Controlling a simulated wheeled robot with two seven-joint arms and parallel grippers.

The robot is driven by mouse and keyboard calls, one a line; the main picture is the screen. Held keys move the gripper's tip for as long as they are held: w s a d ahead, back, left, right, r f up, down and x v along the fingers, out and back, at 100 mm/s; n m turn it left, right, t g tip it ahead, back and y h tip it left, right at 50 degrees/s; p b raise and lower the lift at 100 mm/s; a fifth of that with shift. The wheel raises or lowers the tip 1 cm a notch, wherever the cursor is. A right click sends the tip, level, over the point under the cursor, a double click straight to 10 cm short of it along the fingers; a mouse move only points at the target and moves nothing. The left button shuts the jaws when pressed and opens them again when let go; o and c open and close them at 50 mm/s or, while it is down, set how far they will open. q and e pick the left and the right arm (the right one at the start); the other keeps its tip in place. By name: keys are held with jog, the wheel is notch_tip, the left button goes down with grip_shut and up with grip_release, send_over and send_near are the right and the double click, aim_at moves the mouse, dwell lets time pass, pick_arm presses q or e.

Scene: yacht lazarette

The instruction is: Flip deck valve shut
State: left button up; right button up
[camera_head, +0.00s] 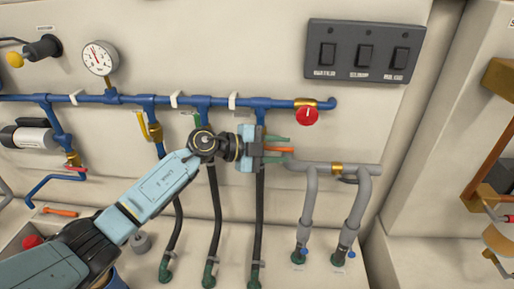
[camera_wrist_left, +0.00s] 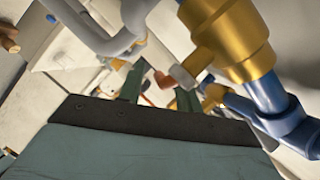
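My left gripper (camera_head: 282,150) reaches in front of the vertical hose and pipes under the blue manifold. Its two green fingers are apart, and an orange lever-like piece (camera_head: 277,149) shows between them. In the left wrist view the gripper (camera_wrist_left: 160,95) also shows parted fingers, with a small orange-red piece (camera_wrist_left: 163,80) between and beyond them. I cannot tell if the fingers touch it. No readable label marks the deck valve. A brass valve body (camera_head: 308,103) with a round red knob (camera_head: 307,116) sits on the manifold's right end. My right gripper is not in view.
The blue manifold (camera_head: 180,99) runs along the wall. A switch panel (camera_head: 364,52) is above right, a gauge (camera_head: 98,57) upper left. Grey pipes (camera_head: 310,195) stand right of the gripper; dark hoses (camera_head: 215,205) hang below. A yellow lever (camera_head: 155,131) is to the left.

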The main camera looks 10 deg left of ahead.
pick_arm(q)
jog(key=b+v, duration=0.1)
jog(key=v, duration=1.1)
jog(key=shift+s, duration=0.2)
jog(key=shift+a+f, duration=0.1)
